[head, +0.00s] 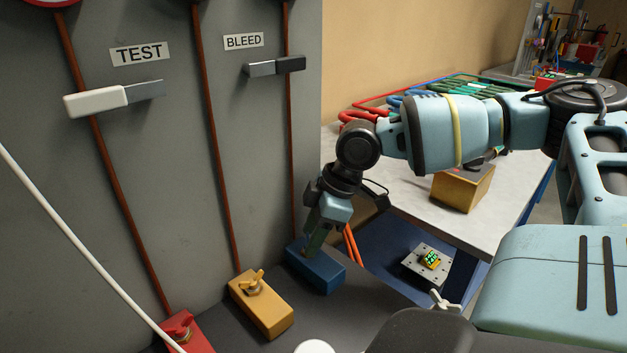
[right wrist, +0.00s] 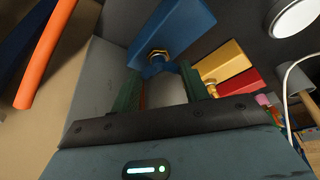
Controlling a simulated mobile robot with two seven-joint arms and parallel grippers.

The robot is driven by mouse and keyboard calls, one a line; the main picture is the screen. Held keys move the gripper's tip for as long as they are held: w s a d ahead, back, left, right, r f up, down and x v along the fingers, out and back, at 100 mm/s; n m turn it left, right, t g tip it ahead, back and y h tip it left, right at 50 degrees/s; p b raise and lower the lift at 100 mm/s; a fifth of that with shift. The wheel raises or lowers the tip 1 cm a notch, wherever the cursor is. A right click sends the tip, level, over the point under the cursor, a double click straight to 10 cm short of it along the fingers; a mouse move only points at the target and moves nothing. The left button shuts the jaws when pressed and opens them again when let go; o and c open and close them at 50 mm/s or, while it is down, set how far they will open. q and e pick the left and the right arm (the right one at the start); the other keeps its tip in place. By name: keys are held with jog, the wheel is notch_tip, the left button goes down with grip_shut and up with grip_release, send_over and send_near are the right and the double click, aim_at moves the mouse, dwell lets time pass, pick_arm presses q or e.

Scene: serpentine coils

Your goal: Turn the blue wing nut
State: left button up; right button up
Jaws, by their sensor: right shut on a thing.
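The blue block (head: 318,267) stands at the foot of the grey panel, at the end of a brown pipe. In the right wrist view the blue wing nut (right wrist: 157,66) sits on a brass stem on the blue block (right wrist: 178,28). My right gripper (head: 312,250) reaches down onto the block from above. Its green fingers stand on both sides of the wing nut and are shut on it. In the head view the fingers hide the wing nut. My left gripper is not in view.
A yellow block (head: 270,310) with a yellow wing nut (head: 252,282) and a red block (head: 188,335) stand to the left. Levers marked TEST (head: 95,101) and BLEED (head: 275,66) stick out of the panel above. A table (head: 410,215) with coloured coils is at the right.

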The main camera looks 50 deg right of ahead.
jog(key=shift+s+m+h+p, duration=0.1)
jog(key=shift+m+h+p, duration=0.25)
jog(key=shift+m, duration=0.65)
jog(key=shift+a+m+t+h, duration=0.15)
jog(key=shift+m+t+h, duration=0.3)
jog(key=shift+m, duration=0.75)
jog(key=m+h, duration=0.1)
jog(key=m, duration=0.1)
jog(key=shift+a+m+b, duration=0.1)
jog(key=shift+m+b, duration=0.2)
jog(key=shift+m, duration=0.1)
jog(key=shift+m+t+h+b, duration=0.25)
jog(key=shift+m+h+b, duration=0.05)
jog(key=shift+m, duration=0.5)
jog(key=o, duration=1)
jog(key=shift+r, duration=0.1)
